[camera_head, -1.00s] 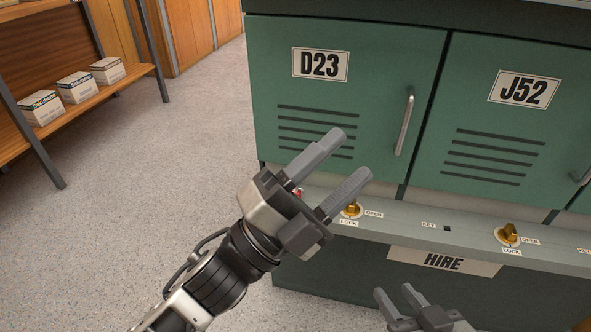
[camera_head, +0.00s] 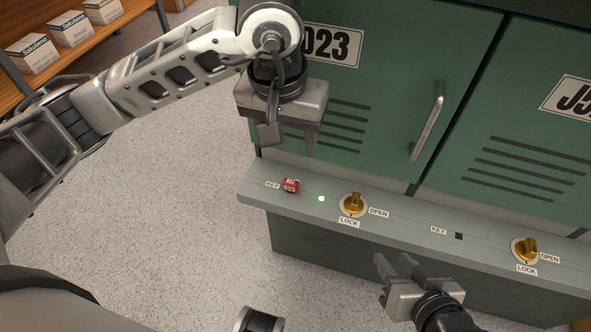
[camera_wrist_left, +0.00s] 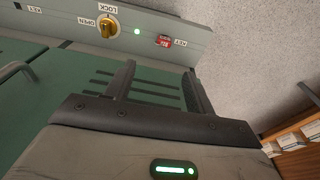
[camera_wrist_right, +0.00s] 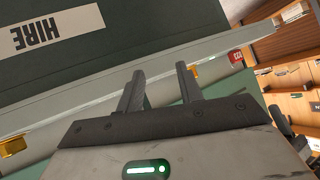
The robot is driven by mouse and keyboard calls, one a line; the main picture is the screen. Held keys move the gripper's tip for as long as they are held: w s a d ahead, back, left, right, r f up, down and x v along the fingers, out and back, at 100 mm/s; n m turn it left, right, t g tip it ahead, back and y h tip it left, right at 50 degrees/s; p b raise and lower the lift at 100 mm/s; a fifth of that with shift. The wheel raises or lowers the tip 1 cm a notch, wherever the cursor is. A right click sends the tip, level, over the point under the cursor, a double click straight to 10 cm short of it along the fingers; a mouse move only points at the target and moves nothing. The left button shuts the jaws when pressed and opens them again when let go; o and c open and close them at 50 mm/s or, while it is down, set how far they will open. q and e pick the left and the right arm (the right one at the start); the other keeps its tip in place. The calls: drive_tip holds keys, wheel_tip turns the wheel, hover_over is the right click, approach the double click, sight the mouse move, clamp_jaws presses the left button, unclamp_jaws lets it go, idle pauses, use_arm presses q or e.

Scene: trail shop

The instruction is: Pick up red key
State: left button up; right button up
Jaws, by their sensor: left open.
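The red key (camera_head: 290,185), with a small D23 tag face, sits in the key slot at the left end of the grey ledge below locker D23. It also shows in the left wrist view (camera_wrist_left: 164,41) and at the ledge's edge in the right wrist view (camera_wrist_right: 235,57). My left gripper (camera_head: 291,146) is open and empty, pointing down above the ledge, above the key and apart from it. My right gripper (camera_head: 392,268) has its fingers apart and is empty, in front of the ledge below the dials.
A brass dial (camera_head: 353,204) marked OPEN and LOCK is right of the key, with a lit green light (camera_head: 321,198) between. A second dial (camera_head: 525,248) and an empty key slot (camera_head: 458,236) lie further right. The D23 door handle (camera_head: 427,120) sticks out above the ledge.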

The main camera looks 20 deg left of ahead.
use_arm(q)
drive_tip(key=b, duration=0.2)
hover_over(290, 183)
drive_tip(key=f, duration=1)
drive_tip(key=shift+s+f, duration=0.15)
drive_tip(key=shift+s, duration=0.15)
drive_tip(key=f, duration=0.1)
drive_tip(key=f+b, duration=0.1)
drive_tip(key=f, duration=0.2)
drive_tip(key=shift+w+f, duration=0.2)
drive_tip(key=shift+w, duration=0.05)
drive_tip(key=shift+w+f+b, duration=0.15)
drive_tip(key=shift+f+b, duration=0.15)
drive_tip(key=shift+f, duration=0.05)
drive_tip(key=c, duration=1)
use_arm(e)
drive_tip(key=shift+w+a+r+t+y, duration=0.1)
drive_tip(key=shift+a+r+t+y, duration=0.2)
drive_tip(key=shift+r+t, duration=0.25)
drive_tip(key=shift+w+a+r+t+y, duration=0.1)
drive_tip(key=shift+a+r+t+y, duration=0.2)
drive_tip(key=shift+r, duration=0.35)
